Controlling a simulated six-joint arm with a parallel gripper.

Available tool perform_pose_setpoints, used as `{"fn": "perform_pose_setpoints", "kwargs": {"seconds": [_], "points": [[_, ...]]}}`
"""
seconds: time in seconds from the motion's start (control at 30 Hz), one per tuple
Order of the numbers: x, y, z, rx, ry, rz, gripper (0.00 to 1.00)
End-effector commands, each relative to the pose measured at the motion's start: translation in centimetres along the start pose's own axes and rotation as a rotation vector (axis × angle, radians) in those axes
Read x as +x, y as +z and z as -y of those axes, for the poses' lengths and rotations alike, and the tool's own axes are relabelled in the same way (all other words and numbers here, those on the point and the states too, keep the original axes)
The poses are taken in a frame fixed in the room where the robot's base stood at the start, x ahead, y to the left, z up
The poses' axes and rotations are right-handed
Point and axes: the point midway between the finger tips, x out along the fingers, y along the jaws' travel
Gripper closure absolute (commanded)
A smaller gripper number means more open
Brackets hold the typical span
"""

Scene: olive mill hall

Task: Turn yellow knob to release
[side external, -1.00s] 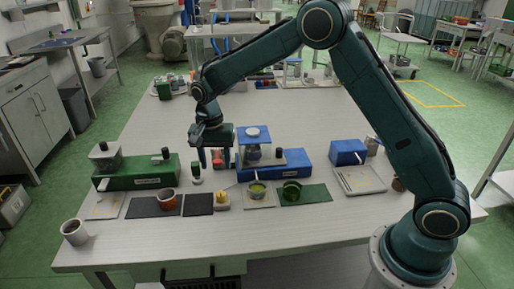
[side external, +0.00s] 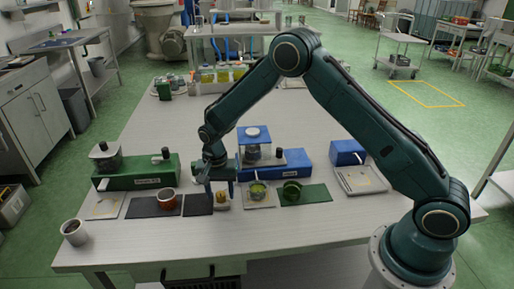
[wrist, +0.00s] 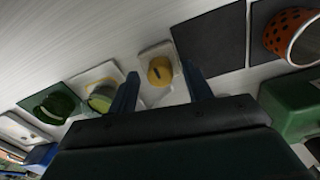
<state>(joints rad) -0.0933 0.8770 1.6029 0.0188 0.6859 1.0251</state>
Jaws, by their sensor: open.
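The yellow knob (wrist: 160,71) sits on a small pale base (wrist: 157,95) in the wrist view, with a dark slot mark on its top. It also shows in the side view (side external: 221,197), at the front of the table. My gripper (wrist: 162,95) is open, its two dark fingers spread to either side of the knob in the wrist view, apart from it. In the side view my gripper (side external: 220,195) hangs just behind and above the knob. Whether the fingertips are down at knob height cannot be told.
A dark mat (side external: 198,204) lies left of the knob. A green machine (side external: 140,174) and a blue machine (side external: 290,164) stand behind. An orange perforated cup (wrist: 292,36) is farther left.

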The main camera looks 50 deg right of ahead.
Motion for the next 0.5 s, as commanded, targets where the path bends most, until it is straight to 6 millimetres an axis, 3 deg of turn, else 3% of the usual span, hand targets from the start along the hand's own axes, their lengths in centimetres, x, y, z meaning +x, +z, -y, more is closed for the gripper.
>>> {"fn": "perform_pose_setpoints", "kwargs": {"seconds": [0.23,0.43,0.5], "points": [[0.03,0.01,0.0,0.0,0.0,0.0,0.52],[0.0,0.01,0.0,0.0,0.0,0.0,0.91],[0.0,0.01,0.0,0.0,0.0,0.0,0.95]]}}
